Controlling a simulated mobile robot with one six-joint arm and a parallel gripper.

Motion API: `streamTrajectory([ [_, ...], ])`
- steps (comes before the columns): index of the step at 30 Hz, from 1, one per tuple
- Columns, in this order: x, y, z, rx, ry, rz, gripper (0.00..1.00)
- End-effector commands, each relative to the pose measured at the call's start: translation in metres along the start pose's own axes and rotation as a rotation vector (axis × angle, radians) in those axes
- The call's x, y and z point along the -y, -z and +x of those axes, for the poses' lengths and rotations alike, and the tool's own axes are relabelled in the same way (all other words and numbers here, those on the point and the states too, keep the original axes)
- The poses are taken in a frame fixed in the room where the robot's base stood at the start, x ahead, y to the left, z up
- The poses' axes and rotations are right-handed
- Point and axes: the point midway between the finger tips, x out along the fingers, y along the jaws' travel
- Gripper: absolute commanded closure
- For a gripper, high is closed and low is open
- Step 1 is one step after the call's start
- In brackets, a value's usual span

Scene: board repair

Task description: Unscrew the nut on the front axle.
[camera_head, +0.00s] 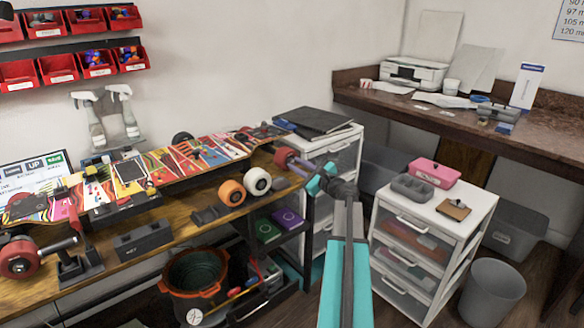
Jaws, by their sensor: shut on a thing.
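A longboard deck with colourful graphics (170,162) lies along the workbench. Another red wheel (19,258) shows at the left end of the board.
An orange wheel (231,192) and a white wheel (257,181) stand on the bench's front edge. A white drawer unit (440,225) with a grey tray (412,188) and a pink box (436,172) stands right of my arm. An orange-rimmed bucket (194,289) is below the bench.

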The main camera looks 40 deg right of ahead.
Motion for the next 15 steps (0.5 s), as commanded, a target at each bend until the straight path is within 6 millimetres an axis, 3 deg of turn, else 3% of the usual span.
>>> streamTrajectory([
  [15, 0.0, 0.0005, -0.0001, 0.001, 0.001, -0.163, 1.0],
])
